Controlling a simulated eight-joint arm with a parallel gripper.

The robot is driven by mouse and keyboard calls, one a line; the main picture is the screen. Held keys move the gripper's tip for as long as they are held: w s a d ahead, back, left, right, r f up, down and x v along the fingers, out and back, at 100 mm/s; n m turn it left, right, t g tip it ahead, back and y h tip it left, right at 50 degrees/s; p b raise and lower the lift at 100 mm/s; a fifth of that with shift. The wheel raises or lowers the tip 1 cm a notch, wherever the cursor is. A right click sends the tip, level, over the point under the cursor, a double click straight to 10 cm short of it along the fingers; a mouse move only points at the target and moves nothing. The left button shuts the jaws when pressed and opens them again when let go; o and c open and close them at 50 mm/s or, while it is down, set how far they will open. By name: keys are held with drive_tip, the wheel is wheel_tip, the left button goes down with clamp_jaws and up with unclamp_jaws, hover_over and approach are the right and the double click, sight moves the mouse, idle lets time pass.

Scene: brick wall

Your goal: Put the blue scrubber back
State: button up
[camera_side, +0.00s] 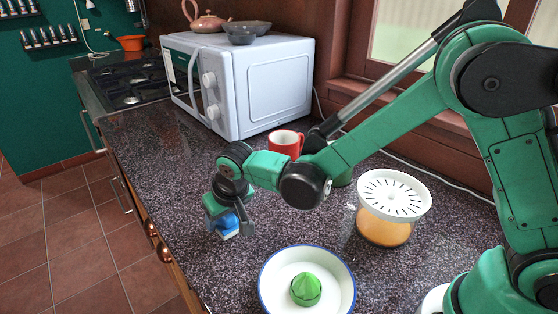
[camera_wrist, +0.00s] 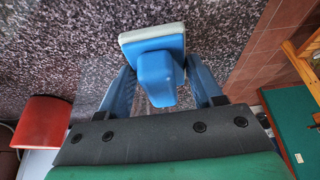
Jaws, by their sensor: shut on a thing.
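The blue scrubber (camera_side: 228,227) is a blue block with a pale pad; it is at my gripper's fingertips in the side view. My gripper (camera_side: 229,222) points down over the counter near its front edge and is shut on the scrubber. In the wrist view the scrubber (camera_wrist: 158,62) sits between the two blue-grey fingers of my gripper (camera_wrist: 160,85), its handle toward the palm and its pale pad facing away. Whether the pad touches the counter I cannot tell.
A white blue-rimmed dish (camera_side: 268,286) with a green reamer (camera_side: 306,289) stands at the front. A juicer (camera_side: 391,205) with a white strainer stands to the right. A red mug (camera_side: 285,143) stands behind, near the microwave (camera_side: 262,88). Counter (camera_side: 160,165) left of my gripper is clear.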

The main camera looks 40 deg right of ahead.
sight(226, 226)
drive_tip(key=shift+f, duration=1.35)
drive_tip(key=shift+f, duration=0.15)
drive_tip(key=o, duration=1.2)
drive_tip(key=v, duration=1.1)
drive_tip(key=shift+s+d+r+t, duration=0.55)
drive_tip(key=shift+s+d, duration=0.9)
drive_tip(key=shift+d, duration=0.85)
drive_tip(key=shift+s+d+r+t, duration=0.3)
drive_tip(key=shift+s+d+r, duration=0.35)
drive_tip(key=shift+s+d, duration=1.25)
drive_tip(key=shift+s+d+r+t, duration=0.55)
drive_tip(key=shift+s+d, duration=0.5)
drive_tip(key=shift+d, duration=1.6)
